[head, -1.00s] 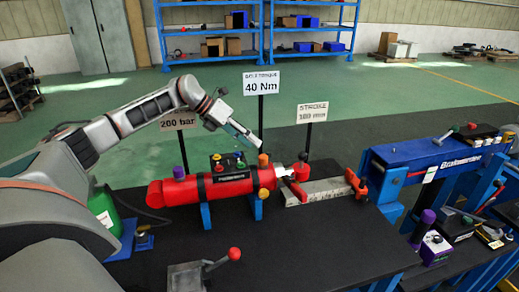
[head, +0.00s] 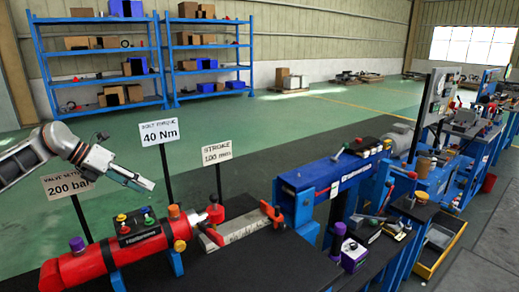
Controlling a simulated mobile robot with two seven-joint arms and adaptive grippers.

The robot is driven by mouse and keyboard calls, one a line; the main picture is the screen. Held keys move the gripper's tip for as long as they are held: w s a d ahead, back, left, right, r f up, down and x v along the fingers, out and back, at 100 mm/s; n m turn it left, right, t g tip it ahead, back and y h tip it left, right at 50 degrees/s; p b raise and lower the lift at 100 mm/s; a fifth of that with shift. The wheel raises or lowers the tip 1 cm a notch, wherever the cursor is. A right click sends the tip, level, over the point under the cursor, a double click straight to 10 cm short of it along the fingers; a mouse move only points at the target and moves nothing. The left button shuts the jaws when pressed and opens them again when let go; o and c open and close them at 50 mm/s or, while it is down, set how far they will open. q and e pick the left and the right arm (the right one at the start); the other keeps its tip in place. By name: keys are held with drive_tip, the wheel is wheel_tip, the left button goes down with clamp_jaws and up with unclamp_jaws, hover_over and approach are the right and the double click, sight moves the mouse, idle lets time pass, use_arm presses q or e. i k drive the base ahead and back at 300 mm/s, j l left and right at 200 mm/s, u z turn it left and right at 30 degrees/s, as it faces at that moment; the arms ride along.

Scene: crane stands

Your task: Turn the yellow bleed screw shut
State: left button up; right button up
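A red hydraulic cylinder (head: 92,262) lies on the black bench at lower left. A yellow-orange round knob (head: 180,246) sits on the near side of its rod end. An orange cap (head: 174,211) stands on top there. A dark box (head: 138,229) on the cylinder carries small yellow, red and green knobs. I cannot tell for sure which yellow part is the bleed screw. My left gripper (head: 148,185) comes in from the left, above and behind the cylinder, apart from it. It is seen side-on, so its opening is unclear. My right gripper is not in view.
Three sign posts stand behind the cylinder: 200 bar (head: 69,185), 40 Nm (head: 159,133) and stroke (head: 217,152). A blue frame (head: 318,181) and a purple-knobbed box (head: 353,256) stand to the right. Bare bench (head: 258,264) lies between.

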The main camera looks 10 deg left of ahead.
sight(179, 245)
drive_tip(key=k+l, duration=0.8)
drive_tip(key=l, duration=0.15)
